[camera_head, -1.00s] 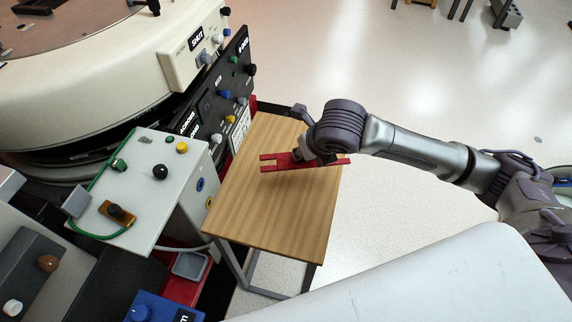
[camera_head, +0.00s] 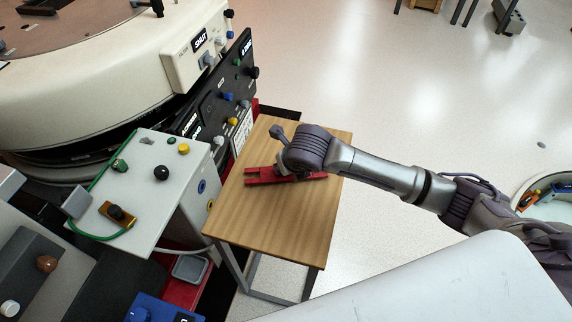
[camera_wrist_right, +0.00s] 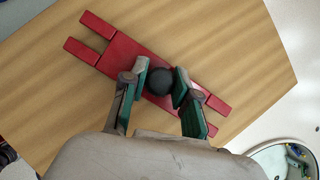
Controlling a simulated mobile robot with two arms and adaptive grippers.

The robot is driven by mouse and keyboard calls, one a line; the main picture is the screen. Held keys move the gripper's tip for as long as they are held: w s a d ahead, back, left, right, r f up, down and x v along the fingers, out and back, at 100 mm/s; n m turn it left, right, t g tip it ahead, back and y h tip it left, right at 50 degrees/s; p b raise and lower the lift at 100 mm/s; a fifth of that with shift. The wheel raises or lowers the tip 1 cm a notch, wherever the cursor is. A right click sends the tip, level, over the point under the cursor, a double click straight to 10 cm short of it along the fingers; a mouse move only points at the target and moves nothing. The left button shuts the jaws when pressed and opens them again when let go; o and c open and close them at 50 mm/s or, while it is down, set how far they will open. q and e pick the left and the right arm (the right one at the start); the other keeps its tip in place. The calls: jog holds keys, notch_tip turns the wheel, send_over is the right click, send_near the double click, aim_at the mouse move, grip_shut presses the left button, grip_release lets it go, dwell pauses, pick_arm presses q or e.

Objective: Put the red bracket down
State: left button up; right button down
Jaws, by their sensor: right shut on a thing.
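The red bracket (camera_head: 262,175) is a flat bar with a forked left end, at the middle of the wooden table top (camera_head: 270,222). It also shows in the right wrist view (camera_wrist_right: 118,52), with a black round knob (camera_wrist_right: 159,81) on it. My right gripper (camera_wrist_right: 160,82) is shut on the bracket by this knob, one finger on each side. In the head view my right gripper (camera_head: 291,172) is over the bracket and hides part of it. The bracket looks level and at or very close to the table top; I cannot tell whether it touches. My left gripper is not in view.
A grey control box (camera_head: 150,190) with knobs and a green cable stands left of the table. A black upright panel (camera_head: 222,95) and a large cream machine (camera_head: 100,80) stand behind it. The table's front part is bare. Open floor lies to the right.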

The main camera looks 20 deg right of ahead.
jog(key=c, duration=0.9)
grip_release()
jog(key=shift+f, duration=0.1)
jog(key=p+v, duration=0.1)
jog(key=v, duration=1.1)
jog(key=shift+p, duration=0.4)
